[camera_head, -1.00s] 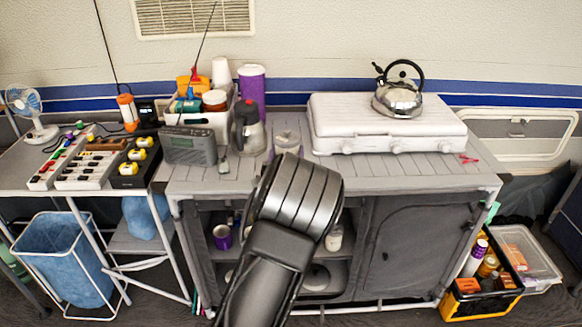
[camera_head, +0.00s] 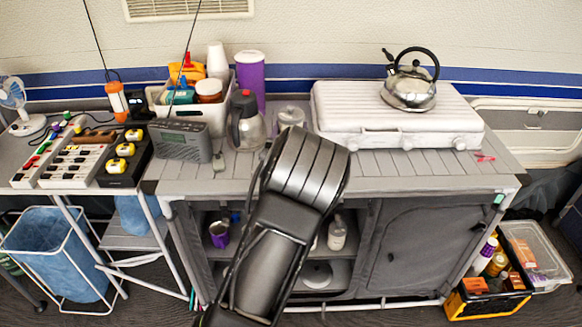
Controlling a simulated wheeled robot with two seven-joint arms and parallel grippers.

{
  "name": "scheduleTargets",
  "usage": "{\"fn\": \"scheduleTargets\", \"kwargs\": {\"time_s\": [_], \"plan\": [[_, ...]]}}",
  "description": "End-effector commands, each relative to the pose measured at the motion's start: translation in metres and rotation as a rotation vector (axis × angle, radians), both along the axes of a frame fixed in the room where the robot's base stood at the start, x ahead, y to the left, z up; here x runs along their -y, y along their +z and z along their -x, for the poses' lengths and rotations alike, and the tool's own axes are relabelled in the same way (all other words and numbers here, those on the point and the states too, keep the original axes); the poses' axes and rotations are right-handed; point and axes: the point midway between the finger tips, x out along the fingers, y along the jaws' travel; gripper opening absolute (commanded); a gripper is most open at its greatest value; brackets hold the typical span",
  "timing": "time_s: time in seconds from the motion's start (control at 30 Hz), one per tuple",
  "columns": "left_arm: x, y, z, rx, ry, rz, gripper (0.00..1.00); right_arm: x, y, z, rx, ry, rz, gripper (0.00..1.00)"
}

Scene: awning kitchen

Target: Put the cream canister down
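My arm (camera_head: 290,210), which looks like the left one, rises from the bottom centre and leans right in front of the cabinet. Its ribbed dark grey end stands before the counter's front edge and hides its fingers and anything in them. No canister shows clearly as cream. A pale, see-through canister (camera_head: 291,116) shows just behind the arm's end, its lower part covered; I cannot tell whether it stands on the counter or is held. A whitish jar (camera_head: 337,234) stands on the cabinet's shelf right of the arm. My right gripper is out of view.
The counter strip before the case is mostly clear.

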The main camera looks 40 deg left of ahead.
Motion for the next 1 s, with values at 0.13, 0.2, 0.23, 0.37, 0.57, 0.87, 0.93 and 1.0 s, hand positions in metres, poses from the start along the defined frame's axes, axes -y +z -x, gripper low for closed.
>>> {"fn": "scheduleTargets", "kwargs": {"time_s": [0.13, 0.2, 0.23, 0.37, 0.57, 0.87, 0.93, 1.0], "plan": [[0.0, -0.023, 0.0, -0.005, 0.0, -0.003, 0.14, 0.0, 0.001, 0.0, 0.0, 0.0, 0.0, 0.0], [0.0, -0.036, 0.0, -0.006, -0.001, -0.002, 0.14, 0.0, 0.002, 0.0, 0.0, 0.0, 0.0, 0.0], [0.0, -0.041, 0.0, -0.004, -0.001, -0.003, 0.14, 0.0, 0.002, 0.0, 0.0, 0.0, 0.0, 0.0], [0.0, -0.053, 0.0, -0.002, -0.001, -0.001, 0.14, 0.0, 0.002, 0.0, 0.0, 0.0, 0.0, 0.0], [0.0, -0.054, 0.0, 0.001, 0.0, -0.001, 0.14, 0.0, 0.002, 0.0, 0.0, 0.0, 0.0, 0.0], [0.0, -0.078, 0.0, -0.005, -0.001, -0.001, 0.14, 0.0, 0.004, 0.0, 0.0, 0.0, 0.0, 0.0], [0.0, -0.088, 0.0, -0.005, 0.0, -0.002, 0.14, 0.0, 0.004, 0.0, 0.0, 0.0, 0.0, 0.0], [0.0, -0.094, 0.0, -0.003, 0.0, -0.001, 0.14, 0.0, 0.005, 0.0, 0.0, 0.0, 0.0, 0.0]]}}
